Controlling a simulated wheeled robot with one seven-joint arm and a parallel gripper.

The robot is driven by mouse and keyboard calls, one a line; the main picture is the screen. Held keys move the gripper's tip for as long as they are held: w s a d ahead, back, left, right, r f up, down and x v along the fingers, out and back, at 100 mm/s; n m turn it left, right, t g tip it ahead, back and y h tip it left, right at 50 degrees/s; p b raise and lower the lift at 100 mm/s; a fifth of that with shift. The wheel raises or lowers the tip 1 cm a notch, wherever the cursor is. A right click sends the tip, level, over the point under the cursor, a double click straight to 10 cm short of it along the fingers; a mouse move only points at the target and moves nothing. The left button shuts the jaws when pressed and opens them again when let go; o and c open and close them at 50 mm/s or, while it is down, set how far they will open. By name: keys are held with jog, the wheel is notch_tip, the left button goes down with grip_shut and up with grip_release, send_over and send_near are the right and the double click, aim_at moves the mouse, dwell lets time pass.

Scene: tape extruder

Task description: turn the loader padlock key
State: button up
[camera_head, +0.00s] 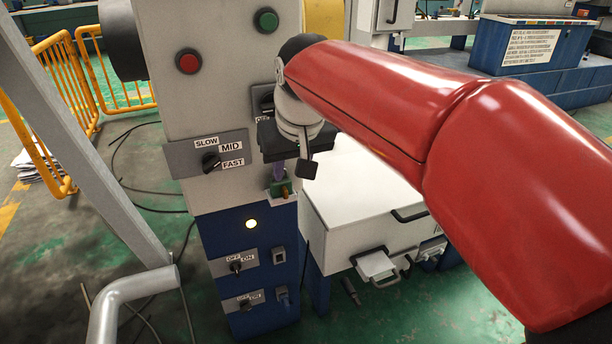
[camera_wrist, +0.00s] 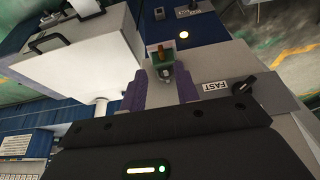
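The padlock (camera_head: 280,188) is a small green body with a brass-coloured part, on the front of the machine column just above its blue lower section. It also shows in the wrist view (camera_wrist: 158,57), with a small pale metal part at its near end that may be the key. My gripper (camera_wrist: 160,76) has two purple fingers, set apart on either side of the view of the padlock. The gripper looks open, with nothing held. In the head view, my gripper (camera_head: 281,173) is just above the padlock, and my wrist and red arm cover part of the column.
A SLOW/MID/FAST knob (camera_head: 211,161) is left of the padlock. A lit yellow lamp (camera_head: 251,224) and OFF/ON switches (camera_head: 236,266) are below. A white box with handles (camera_head: 365,205) stands close on the right. Yellow railings (camera_head: 62,75) are farther left.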

aim_at(286, 191)
jog(key=x, duration=0.7)
jog(key=shift+w+a+f, duration=0.15)
jog(key=shift+w+f, duration=0.1)
grip_shut()
